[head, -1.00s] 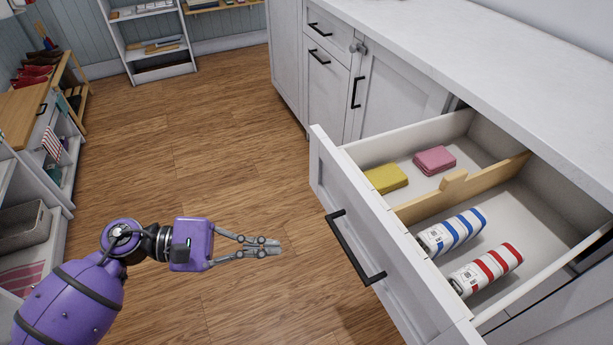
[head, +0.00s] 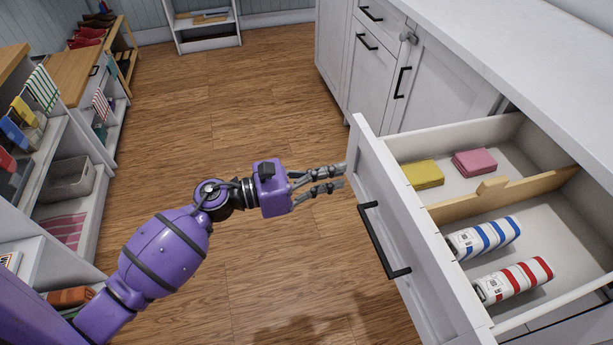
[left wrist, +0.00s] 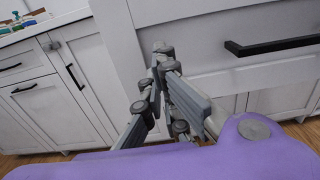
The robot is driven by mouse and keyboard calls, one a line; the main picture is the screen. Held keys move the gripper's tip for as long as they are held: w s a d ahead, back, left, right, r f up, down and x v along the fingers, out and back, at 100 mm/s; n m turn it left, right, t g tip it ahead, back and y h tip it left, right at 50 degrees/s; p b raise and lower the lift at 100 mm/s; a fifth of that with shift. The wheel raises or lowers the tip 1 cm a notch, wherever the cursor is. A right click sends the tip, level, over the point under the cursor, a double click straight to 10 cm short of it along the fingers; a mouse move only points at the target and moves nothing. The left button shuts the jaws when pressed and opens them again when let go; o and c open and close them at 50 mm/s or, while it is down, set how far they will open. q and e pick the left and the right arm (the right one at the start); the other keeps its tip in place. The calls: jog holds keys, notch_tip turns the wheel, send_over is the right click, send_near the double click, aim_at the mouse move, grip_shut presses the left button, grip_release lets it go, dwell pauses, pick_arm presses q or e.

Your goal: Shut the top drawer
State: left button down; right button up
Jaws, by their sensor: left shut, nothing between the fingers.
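The top drawer (head: 372,182) is white and pulled well out of the counter unit, with a black bar handle (head: 382,240) on its front. Inside lie a yellow sponge-like block (head: 423,174), a pink one (head: 475,161), a blue-striped can (head: 484,238) and a red-striped can (head: 514,281), split by a wooden divider (head: 530,178). My left gripper (head: 338,178) is shut and empty, just left of the drawer front, near its far end. In the left wrist view the gripper (left wrist: 160,62) faces the white front, with the black handle (left wrist: 270,46) to its right. I cannot tell whether it touches. My right gripper is not in view.
The white countertop (head: 500,50) runs above the drawer, with shut cabinets (head: 420,85) beyond. Shelves with a grey bin (head: 68,180) stand along the left. The wooden floor (head: 220,110) between is clear.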

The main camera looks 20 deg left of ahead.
pick_arm(q)
jog(key=shift+x, duration=1.3)
